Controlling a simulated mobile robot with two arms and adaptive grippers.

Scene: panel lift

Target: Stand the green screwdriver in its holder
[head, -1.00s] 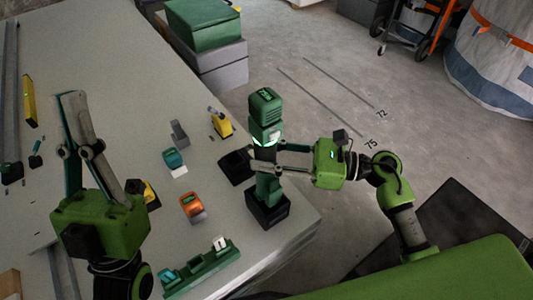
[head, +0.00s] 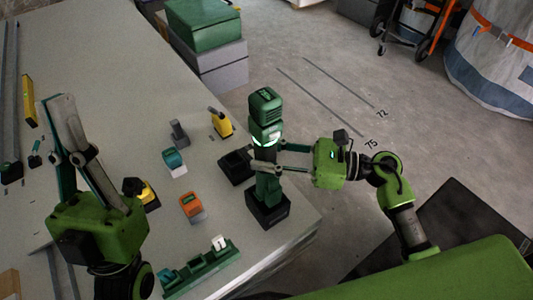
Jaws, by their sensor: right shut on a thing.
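The green screwdriver (head: 265,104) stands upright near the table's right edge. My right gripper (head: 264,165) is shut on its dark middle. The screwdriver's lower end meets the top of a black block-shaped holder (head: 268,208); I cannot tell how deep it sits or whether it rests on the bottom. My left gripper (head: 58,103) is raised over the left part of the table, away from the screwdriver, and holds nothing visible. I cannot tell how far apart its fingers are.
A second black holder (head: 236,167) is beside the screwdriver. A yellow tool (head: 222,122), an orange block (head: 191,205), a teal item (head: 173,160) and a green rack (head: 203,270) stand on the grey table (head: 120,60).

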